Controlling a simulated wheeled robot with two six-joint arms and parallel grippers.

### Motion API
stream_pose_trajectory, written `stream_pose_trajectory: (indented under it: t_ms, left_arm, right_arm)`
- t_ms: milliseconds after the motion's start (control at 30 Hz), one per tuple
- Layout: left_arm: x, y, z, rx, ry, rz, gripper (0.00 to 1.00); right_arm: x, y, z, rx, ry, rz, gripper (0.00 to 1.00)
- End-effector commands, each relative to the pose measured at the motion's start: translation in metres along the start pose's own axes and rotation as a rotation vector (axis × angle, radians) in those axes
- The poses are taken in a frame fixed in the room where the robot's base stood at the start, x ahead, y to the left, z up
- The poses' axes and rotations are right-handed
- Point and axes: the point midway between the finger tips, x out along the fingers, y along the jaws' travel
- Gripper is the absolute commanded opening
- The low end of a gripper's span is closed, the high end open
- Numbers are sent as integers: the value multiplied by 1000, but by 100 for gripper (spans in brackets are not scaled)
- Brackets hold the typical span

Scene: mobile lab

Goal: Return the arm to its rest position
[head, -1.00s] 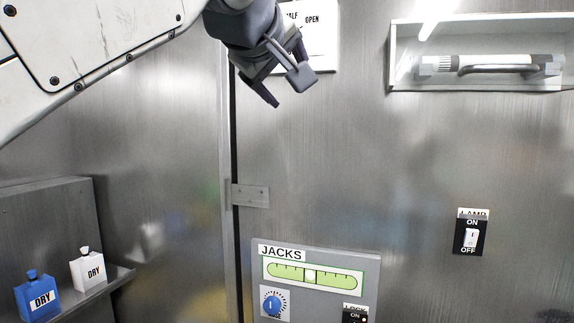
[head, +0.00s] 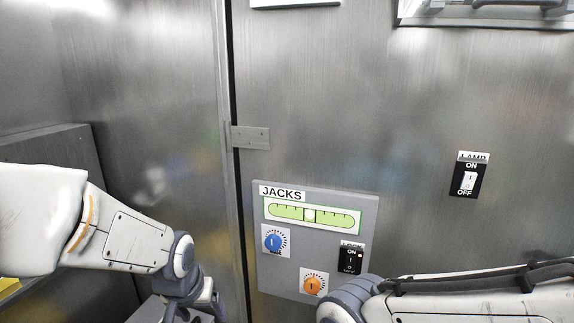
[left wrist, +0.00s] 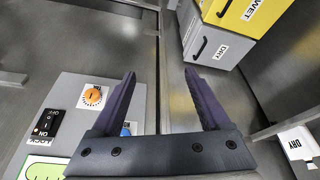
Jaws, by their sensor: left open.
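My left arm comes in from the left in the head view, and its gripper (head: 204,302) hangs low at the bottom edge, left of the jacks panel (head: 270,292). In the left wrist view the left gripper (left wrist: 160,74) has its two dark fingers wide apart with nothing between them. My right arm (head: 460,305) lies across the lower right of the head view; its gripper is not seen.
The panel has a green level gauge (head: 312,215), a blue knob (head: 274,241), an orange knob (head: 312,285) and a lock switch (head: 350,260). A lamp switch (head: 468,178) is on the right wall.

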Motion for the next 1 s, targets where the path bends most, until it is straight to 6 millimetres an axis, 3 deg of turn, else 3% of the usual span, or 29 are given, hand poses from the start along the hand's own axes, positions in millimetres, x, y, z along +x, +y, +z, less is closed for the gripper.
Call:
stream_pose_trajectory:
  t_ms: [100,300,667,1000]
  left_arm:
    - [12,-11,32,12,-56,-6,79]
    - [25,-19,76,43,-126,-3,79]
    - [9,48,108,261,-185,76,79]
    - [-21,105,179,565,-282,169,79]
  right_arm:
    - [0,0,0,0,0,0,47]
    - [2,0,0,0,0,0,47]
    - [22,2,1,0,0,0,47]
    - [46,3,2,-1,0,0,47]
